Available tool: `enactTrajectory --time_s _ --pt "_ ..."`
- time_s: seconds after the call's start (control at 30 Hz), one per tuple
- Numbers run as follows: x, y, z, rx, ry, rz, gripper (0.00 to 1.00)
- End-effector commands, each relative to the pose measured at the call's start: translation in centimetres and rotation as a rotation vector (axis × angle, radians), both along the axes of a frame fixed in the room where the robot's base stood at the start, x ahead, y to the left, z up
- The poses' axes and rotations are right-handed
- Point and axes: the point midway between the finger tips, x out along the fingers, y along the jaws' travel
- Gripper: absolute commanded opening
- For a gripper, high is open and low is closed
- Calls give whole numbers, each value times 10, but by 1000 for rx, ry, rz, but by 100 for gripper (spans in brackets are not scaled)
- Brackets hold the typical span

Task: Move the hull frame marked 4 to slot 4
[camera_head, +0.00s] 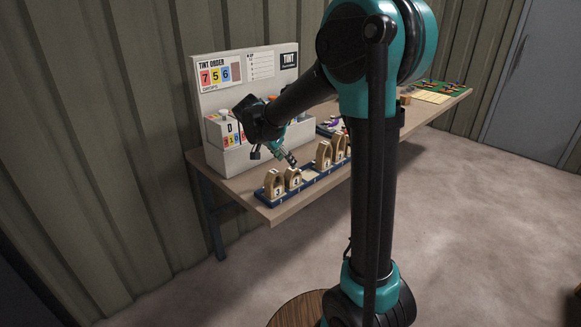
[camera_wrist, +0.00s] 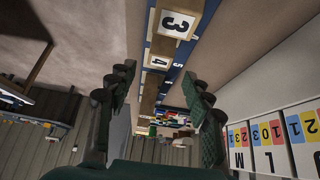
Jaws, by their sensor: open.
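The hull frame marked 4 (camera_head: 294,179) is a pale wooden arch with a white number plate. It stands upright in a dark blue slotted rack (camera_head: 315,182), beside the frame marked 3 (camera_head: 273,184). In the wrist view, frame 4 (camera_wrist: 161,58) shows between and beyond my fingers, below the frame marked 3 (camera_wrist: 175,25) in the picture. My gripper (camera_head: 294,161) is open and empty, just above and behind frame 4. In the wrist view my gripper's fingers (camera_wrist: 158,85) are spread apart. The rack's small slot numbers are too small to read surely.
Two more wooden arches (camera_head: 324,155) stand farther right along the rack, past a gap. A pale tint-order stand (camera_head: 245,72) with a boxed shelf rises behind on the wooden bench (camera_head: 243,193). A green tray (camera_head: 446,88) lies at the bench's far end.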

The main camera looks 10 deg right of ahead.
Motion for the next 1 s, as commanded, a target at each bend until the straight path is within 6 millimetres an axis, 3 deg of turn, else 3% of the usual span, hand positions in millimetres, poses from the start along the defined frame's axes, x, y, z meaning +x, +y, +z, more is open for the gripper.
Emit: enactTrajectory --time_s 0.17,0.27,0.37,0.6,0.8,1.0 --pt "-7 3 10 1 5 5 51" --pt "-20 -8 6 11 33 45 51" --pt "-50 -31 -8 31 92 142 51" --pt "-159 -79 -59 100 207 510 51" --pt "-234 -89 -99 114 207 784 51" --pt "-268 -88 -118 102 186 918 51"
